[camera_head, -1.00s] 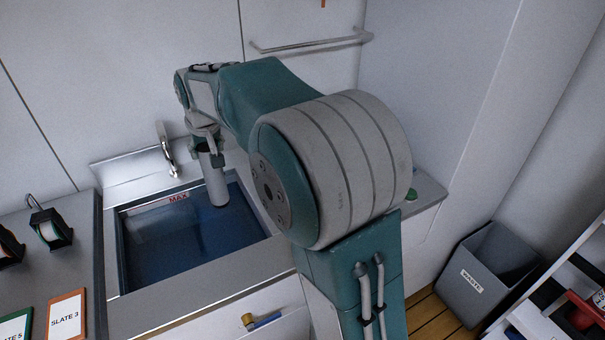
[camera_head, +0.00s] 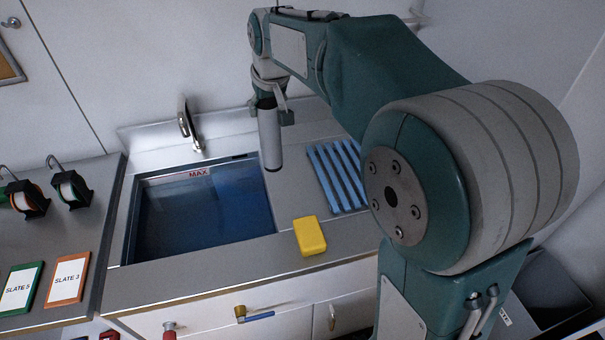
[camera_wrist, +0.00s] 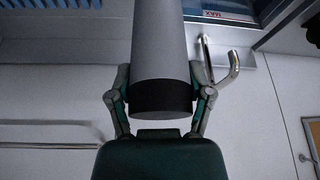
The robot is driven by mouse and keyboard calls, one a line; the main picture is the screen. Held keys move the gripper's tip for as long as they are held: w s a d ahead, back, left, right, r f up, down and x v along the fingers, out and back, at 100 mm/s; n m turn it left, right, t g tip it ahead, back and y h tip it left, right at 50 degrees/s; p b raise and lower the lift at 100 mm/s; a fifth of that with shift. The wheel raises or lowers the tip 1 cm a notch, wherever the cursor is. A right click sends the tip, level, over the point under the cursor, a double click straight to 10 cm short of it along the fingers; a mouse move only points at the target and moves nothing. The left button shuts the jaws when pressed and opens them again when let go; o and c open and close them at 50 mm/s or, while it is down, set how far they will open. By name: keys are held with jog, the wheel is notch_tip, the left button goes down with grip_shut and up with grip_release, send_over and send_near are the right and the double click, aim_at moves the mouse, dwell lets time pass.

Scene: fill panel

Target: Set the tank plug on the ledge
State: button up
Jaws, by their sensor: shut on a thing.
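The tank plug is a grey cylinder (camera_head: 270,140) with a black band at its top end, which shows in the wrist view (camera_wrist: 160,50). My gripper (camera_head: 272,90) is shut on it near that band, with a finger on each side in the wrist view (camera_wrist: 159,97). The plug hangs upright, its lower end apparently above the right rim of the tank. The tank (camera_head: 200,215) is a sunken basin of blue water with a red MAX mark. A steel ledge (camera_head: 225,262) runs along its front; which surface is the task's ledge, I cannot tell.
A yellow sponge (camera_head: 310,236) lies at the tank's front right corner. A blue ribbed mat (camera_head: 338,175) lies on the counter to the right. A tap (camera_head: 188,125) stands behind the tank. Slate cards (camera_head: 68,278) and reels (camera_head: 70,190) sit on the left counter.

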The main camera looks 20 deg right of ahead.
jog(key=shift+a, duration=0.25)
jog(key=w+d+f, duration=0.2)
jog(key=w+f, duration=0.4)
jog(key=w+d+f, duration=0.3)
jog(key=w+f, duration=0.3)
jog(key=f, duration=0.1)
jog(key=shift+w+d, duration=0.25)
jog(key=shift+d, duration=0.1)
jog(key=o, duration=1.2)
jog(key=shift+a+f, duration=0.1)
jog(key=shift+c, duration=0.2)
jog(key=shift+o, duration=0.8)
jog(key=shift+a, duration=0.2)
jog(key=shift+d, duration=0.15)
